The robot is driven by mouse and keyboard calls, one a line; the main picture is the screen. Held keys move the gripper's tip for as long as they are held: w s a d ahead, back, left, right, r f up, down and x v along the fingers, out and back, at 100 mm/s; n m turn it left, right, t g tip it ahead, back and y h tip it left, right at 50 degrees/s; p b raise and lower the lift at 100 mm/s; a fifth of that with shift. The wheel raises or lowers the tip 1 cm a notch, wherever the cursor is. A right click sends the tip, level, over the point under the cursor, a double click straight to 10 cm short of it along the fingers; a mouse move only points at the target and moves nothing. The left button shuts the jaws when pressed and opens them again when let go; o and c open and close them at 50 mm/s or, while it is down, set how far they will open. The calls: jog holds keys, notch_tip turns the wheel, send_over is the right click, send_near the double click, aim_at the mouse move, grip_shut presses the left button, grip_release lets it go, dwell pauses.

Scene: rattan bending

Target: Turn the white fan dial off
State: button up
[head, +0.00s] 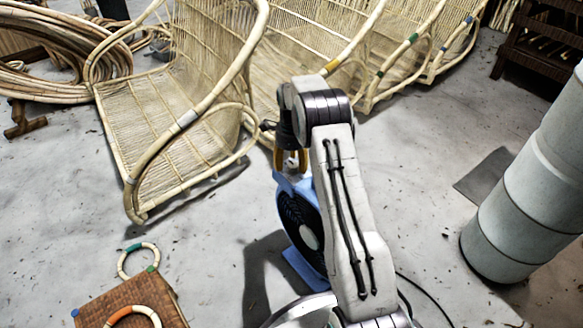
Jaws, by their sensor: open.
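A blue fan (289,262) with a dark round grille and a pale hub stands on the floor in the middle, partly hidden behind my arm. My gripper (291,168) is at the top of the fan, pointing down, with yellow-orange fingers apart. A small whitish part shows between the fingers, at the fan's top; it may be the white dial, but it is too small to tell. I cannot tell whether the fingers touch it, or which way the dial is turned.
Several rattan chairs (165,110) stand behind and left of the fan. A woven box (130,298) with rattan rings is at the lower left. A grey cylindrical duct (530,190) stands at the right. A black cable (425,298) runs along the floor.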

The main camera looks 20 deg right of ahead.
jog(key=shift+f, duration=0.45)
grip_shut()
dwell(0.3)
